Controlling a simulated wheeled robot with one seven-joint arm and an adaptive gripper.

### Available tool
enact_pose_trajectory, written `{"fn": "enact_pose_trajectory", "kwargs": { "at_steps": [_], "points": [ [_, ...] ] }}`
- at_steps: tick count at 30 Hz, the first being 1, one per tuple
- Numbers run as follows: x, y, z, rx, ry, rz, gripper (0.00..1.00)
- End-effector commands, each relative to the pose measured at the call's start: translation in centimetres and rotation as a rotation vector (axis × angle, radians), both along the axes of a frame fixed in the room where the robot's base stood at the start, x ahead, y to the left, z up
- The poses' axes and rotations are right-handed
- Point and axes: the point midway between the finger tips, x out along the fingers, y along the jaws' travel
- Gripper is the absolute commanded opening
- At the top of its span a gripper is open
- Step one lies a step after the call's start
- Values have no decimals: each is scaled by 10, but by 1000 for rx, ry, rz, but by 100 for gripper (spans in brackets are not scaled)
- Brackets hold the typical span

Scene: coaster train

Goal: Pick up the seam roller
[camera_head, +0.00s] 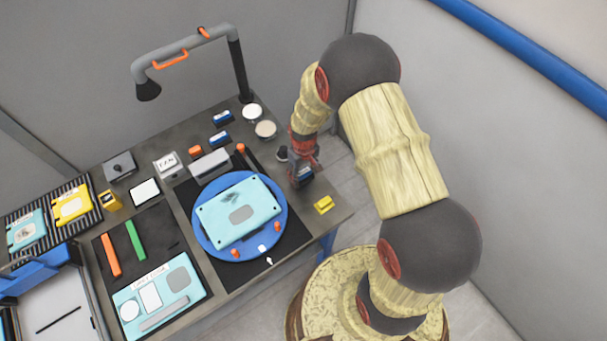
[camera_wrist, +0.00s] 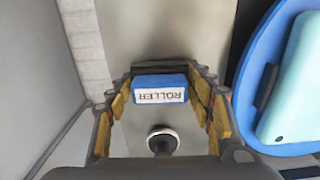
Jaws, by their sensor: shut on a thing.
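The seam roller shows as a blue block with a white "ROLLER" label (camera_wrist: 160,90) in the wrist view. It sits between my fingertips, which close on it from both sides. In the head view my gripper (camera_head: 303,174) points down at the right end of the bench, with the blue block (camera_head: 305,173) at its tips. A dark round knob with a pale rim (camera_wrist: 163,140) shows between my fingers, nearer the palm side in the picture; whether it is part of the roller is unclear. Whether the block is clear of the bench I cannot tell.
A blue turntable (camera_head: 204,243) bearing a light-blue panel (camera_head: 215,215) lies left of my gripper. Two pale round discs (camera_head: 251,111) (camera_head: 266,130) and blue labelled blocks (camera_head: 221,117) (camera_head: 220,139) stand behind. A wall is close on the right.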

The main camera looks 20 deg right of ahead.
Motion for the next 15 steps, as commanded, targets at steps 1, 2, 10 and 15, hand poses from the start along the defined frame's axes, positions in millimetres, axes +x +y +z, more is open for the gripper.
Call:
{"fn": "enact_pose_trajectory", "kwargs": {
  "at_steps": [1,2,10,15],
  "points": [
    [0,0,0,0,0,0,24],
    [0,0,0,0,0,0,23],
    [1,0,0,0,-1,0,16],
    [1,0,3,1,-2,0,16]
  ]
}}
